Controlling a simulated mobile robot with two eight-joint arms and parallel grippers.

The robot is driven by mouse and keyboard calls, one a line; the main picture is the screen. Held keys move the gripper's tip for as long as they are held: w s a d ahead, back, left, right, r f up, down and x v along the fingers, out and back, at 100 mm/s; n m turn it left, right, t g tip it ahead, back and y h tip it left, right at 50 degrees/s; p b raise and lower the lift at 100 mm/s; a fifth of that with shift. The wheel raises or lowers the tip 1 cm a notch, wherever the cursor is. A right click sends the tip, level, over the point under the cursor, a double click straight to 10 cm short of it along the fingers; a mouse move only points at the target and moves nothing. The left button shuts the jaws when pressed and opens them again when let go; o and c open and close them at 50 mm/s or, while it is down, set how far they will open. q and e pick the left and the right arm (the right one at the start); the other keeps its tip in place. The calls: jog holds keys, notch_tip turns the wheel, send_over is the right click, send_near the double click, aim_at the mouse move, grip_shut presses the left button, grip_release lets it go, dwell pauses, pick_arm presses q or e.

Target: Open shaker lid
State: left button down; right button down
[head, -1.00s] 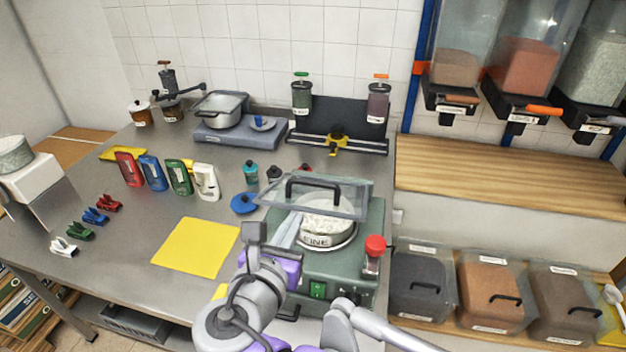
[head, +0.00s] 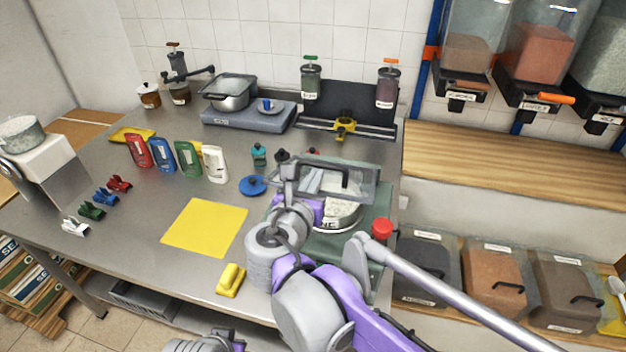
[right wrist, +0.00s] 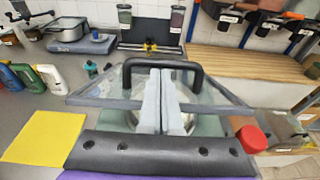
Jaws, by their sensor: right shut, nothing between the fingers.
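The shaker (head: 381,215) is a green machine on the bench with a red knob (head: 382,228). A pale-filled sieve pan (head: 345,212) sits in it. Above the pan is the shaker's clear lid (head: 367,191), which looks tilted, with a gap at its front. The lid also shows in the right wrist view (right wrist: 225,92), with its black handle (right wrist: 163,62). My right gripper (head: 314,180) is shut and empty at the lid's front. Its fingers (right wrist: 155,72) end just below the handle bar in the picture. I cannot tell if they touch the lid. My left gripper is out of view.
A yellow mat (head: 205,227) and a yellow block (head: 231,281) lie left of the shaker. Several coloured bottles (head: 188,158) and a blue disc (head: 253,186) stand behind the mat. Lidded bins (head: 490,285) are on the right. The wooden shelf (head: 510,165) is clear.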

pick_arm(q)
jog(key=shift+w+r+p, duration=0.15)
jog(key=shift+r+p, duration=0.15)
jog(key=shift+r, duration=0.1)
pick_arm(e)
jog(key=shift+w+r+g, duration=0.2)
jog(key=shift+r+g, duration=0.1)
jog(key=shift+r, duration=0.15)
